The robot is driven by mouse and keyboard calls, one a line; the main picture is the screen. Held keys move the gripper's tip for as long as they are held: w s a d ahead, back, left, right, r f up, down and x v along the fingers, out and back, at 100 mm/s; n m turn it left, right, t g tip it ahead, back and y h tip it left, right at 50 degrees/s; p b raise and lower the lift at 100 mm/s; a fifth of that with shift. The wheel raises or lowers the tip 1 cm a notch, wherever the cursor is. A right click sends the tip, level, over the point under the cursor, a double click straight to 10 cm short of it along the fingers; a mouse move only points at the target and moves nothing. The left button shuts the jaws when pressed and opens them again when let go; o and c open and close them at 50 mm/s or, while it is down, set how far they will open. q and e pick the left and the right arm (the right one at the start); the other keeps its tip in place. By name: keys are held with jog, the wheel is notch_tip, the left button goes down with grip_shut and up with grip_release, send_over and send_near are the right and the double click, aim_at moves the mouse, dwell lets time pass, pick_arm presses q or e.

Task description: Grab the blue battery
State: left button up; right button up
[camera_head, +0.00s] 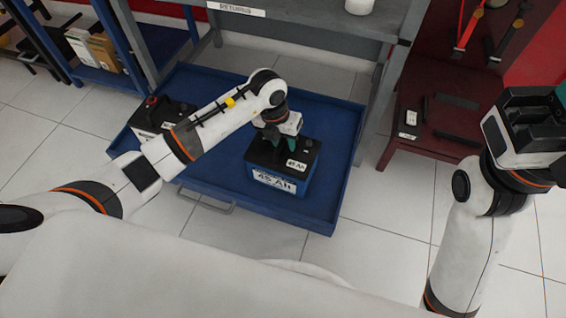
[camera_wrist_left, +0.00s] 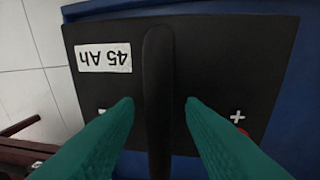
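The blue battery (camera_head: 275,181) has a black top and a "45 Ah" label, and sits upright on the blue cart. In the left wrist view, its black top (camera_wrist_left: 220,55) has a raised black handle across the middle. My left gripper (camera_head: 283,144) is directly above the battery. In the left wrist view, the two teal fingers of my left gripper (camera_wrist_left: 160,103) are apart, one on each side of the handle, with a gap to it on both sides. My right gripper (camera_head: 540,120) is raised at the right edge; its fingers are mostly hidden.
The blue cart (camera_head: 222,192) has low raised edges. A second dark battery (camera_head: 165,112) stands on its left, partly hidden by my left arm. A grey bench (camera_head: 300,20) stands behind. A red stand (camera_head: 400,152) with dark items is at the right.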

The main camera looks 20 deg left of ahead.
pick_arm(q)
jog(key=shift+c, duration=0.6)
grip_shut()
dwell(0.5)
jog(key=shift+r, duration=0.15)
